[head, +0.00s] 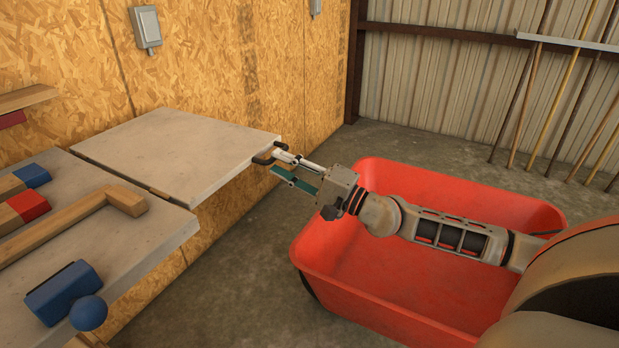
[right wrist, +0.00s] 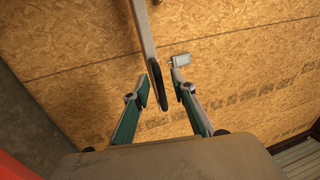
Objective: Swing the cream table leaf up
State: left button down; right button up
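The cream table leaf (head: 178,150) stands out roughly level with the tabletop, along a dark hinge seam. A black handle (head: 263,160) sits on its outer right corner. In the right wrist view the leaf (right wrist: 142,30) shows nearly edge-on as a pale strip, with the black handle (right wrist: 157,85) at its near end. My right gripper (head: 279,162) is at that corner. In the right wrist view its two fingers (right wrist: 160,88) are apart, one on each side of the handle, with visible gaps. My left gripper is not in view.
The fixed grey table (head: 125,240) holds wooden pieces (head: 60,222), a blue block (head: 62,290) and a blue ball (head: 88,313). A red tub (head: 400,290) stands on the floor beneath my right arm. An OSB wall (head: 210,60) runs behind the leaf. Poles lean at right.

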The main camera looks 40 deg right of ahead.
jog(key=v, duration=0.8)
jog(key=shift+s, duration=0.2)
dwell(0.5)
